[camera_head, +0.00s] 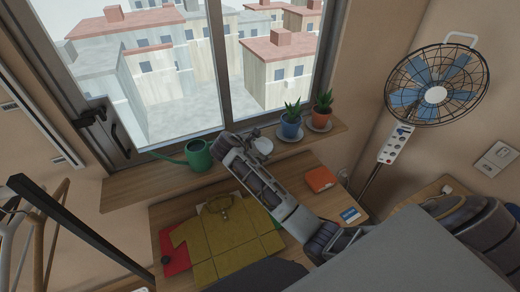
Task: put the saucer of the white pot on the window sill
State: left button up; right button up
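A small round white thing (263,146), which looks like the saucer, is at the tip of my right gripper (256,135), over the wooden window sill (228,163). I cannot tell whether it rests on the sill or is held just above it. My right arm reaches up from the lower right, and its wrist hides part of the sill. The fingers are too small and covered to show whether they are shut on the saucer. No white pot can be made out. My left gripper is not in view.
A green watering can (198,155) stands on the sill to the left. A blue pot (290,127) and a terracotta pot (321,115), both with plants and saucers, stand to the right. Below, a table holds an olive shirt (228,238) and an orange box (320,179). A fan (436,95) stands right.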

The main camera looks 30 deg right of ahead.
jog(key=shift+s+a, duration=0.15)
jog(key=shift+s, duration=0.05)
dwell(0.5)
jog(key=v, duration=1.1)
jog(key=shift+a+r, duration=0.25)
jog(key=shift+r, duration=0.05)
